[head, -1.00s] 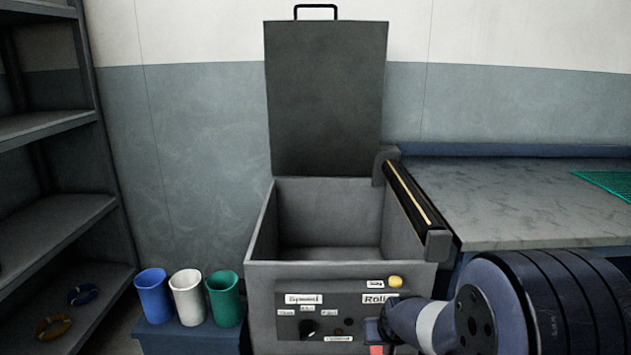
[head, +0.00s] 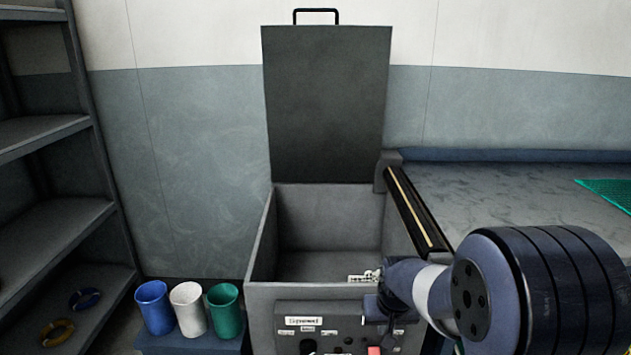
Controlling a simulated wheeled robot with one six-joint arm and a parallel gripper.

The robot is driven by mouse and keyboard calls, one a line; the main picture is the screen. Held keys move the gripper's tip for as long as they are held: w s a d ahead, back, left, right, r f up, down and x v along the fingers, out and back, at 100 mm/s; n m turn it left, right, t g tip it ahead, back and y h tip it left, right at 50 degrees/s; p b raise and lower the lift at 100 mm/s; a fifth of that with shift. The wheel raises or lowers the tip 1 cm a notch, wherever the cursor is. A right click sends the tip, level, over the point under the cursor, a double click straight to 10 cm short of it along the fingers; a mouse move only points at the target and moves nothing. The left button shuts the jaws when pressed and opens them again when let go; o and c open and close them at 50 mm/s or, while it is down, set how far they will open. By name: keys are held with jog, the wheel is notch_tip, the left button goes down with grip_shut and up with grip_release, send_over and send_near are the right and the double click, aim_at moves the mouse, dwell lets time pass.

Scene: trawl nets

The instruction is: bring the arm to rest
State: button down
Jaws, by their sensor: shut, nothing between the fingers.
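My arm comes in from the lower right, in front of the grey open-topped machine. My gripper (head: 373,348) hangs at its end, pointing down before the machine's control panel. A small red part shows at its lower end, at the bottom edge of the picture. The fingers are small and partly cut off; they look shut, with nothing seen held between them.
The grey machine (head: 258,255) has its lid (head: 328,105) raised and a roller (head: 418,210) on its right rim. Blue (head: 154,308), white (head: 187,308) and green (head: 224,310) cups stand left. A workbench (head: 480,190) is at right, a shelf (head: 60,225) at far left.

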jog(key=shift+p+v, duration=0.45)
jog(key=shift+v, duration=2.3)
jog(key=shift+s, duration=0.15)
